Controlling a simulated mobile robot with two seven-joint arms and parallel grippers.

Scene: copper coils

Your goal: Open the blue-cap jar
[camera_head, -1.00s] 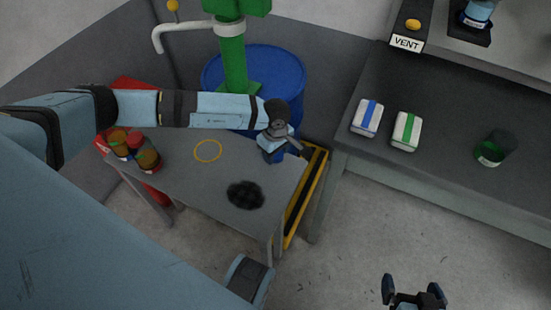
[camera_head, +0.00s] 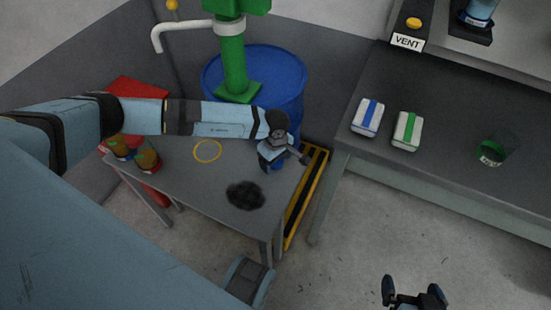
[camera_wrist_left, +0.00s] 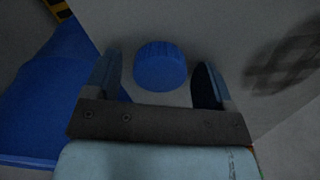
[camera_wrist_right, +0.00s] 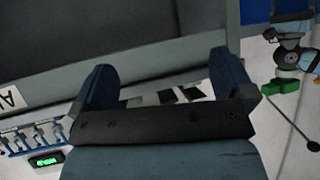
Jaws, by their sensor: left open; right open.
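The blue cap (camera_wrist_left: 160,66) shows in the left wrist view as a round ribbed lid seen from above. It lies between the two fingers of my left gripper (camera_head: 285,160), with a gap on each side. That gripper is open and points down over the right end of the small grey table (camera_head: 218,178). The jar's body is hidden beneath the cap and by the gripper in the head view. My right gripper (camera_head: 412,290) is open and empty, over the floor at the lower right, away from the table.
A yellow ring (camera_head: 207,151) and a dark patch (camera_head: 245,196) mark the tabletop. A blue drum (camera_head: 288,85) stands behind. The right bench holds two striped boxes (camera_head: 408,131) and a green-tinted glass (camera_head: 493,150).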

